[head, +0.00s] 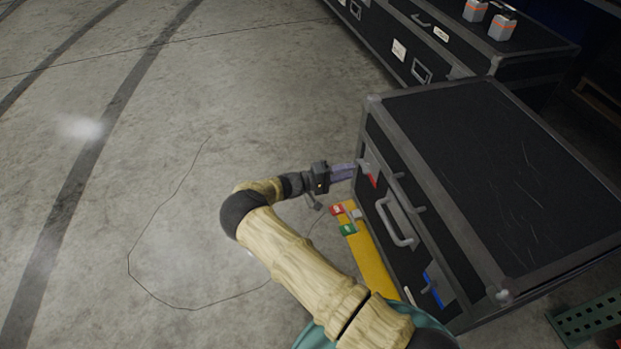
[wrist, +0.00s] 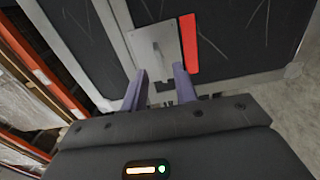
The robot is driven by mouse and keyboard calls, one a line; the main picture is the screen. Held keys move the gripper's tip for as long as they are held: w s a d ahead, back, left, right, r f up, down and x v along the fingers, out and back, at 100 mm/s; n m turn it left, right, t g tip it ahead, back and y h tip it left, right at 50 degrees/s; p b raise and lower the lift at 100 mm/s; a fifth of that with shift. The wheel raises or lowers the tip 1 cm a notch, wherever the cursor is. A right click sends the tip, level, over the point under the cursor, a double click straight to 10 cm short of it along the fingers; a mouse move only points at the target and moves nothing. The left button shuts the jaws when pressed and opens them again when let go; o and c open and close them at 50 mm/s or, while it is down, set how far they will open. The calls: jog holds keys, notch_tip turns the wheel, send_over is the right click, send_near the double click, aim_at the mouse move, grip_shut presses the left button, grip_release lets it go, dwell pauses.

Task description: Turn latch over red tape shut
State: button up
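The black case (head: 515,170) with grey metal edges stands at the right in the head view. A red tape strip (head: 373,180) is on its front near the far corner. It also shows in the wrist view (wrist: 189,43), beside a grey latch plate (wrist: 140,42) with a small lever. How far the latch is turned I cannot tell. My gripper (head: 350,170) is in front of this latch. In the wrist view its two purple fingers (wrist: 159,70) are apart, with nothing visible between them. Whether they touch the latch is unclear. The latch is mostly hidden in the head view.
A grey handle (head: 401,238) sticks out of the case front. A second latch area has blue tape (head: 434,284). A yellow strip with red and green blocks (head: 368,262) lies beside the case. More black cases (head: 450,40) stand behind.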

jog(key=p+v, duration=0.1)
jog(key=v, duration=1.2)
jog(key=shift+p, duration=0.3)
jog(key=s+d+r+m+g+y, duration=0.1)
jog(key=s+d+r+g+y, duration=0.15)
jog(key=d, duration=0.25)
jog(key=s+d+r+m+g+y+p, duration=0.1)
jog(key=d+r+g+y, duration=0.2)
jog(key=d, duration=0.2)
jog(key=s+d+r+m+g+y, duration=0.1)
jog(key=d+r+g+y, duration=0.1)
jog(key=d+r+y, duration=0.15)
jog(key=s+d+r+t+y+p, duration=0.15)
jog(key=s+r+y, duration=0.25)
jog(key=s+r, duration=0.45)
jog(key=s+d+r+t+y, duration=0.35)
jog(key=s+r, duration=0.35)
jog(key=s, duration=0.3)
notch_tip(320, 180, up, 38)
jog(key=p, duration=3.8)
jog(key=shift+s+a+y, duration=0.2)
jog(key=shift+a+y, duration=0.05)
jog(key=shift+y, duration=0.1)
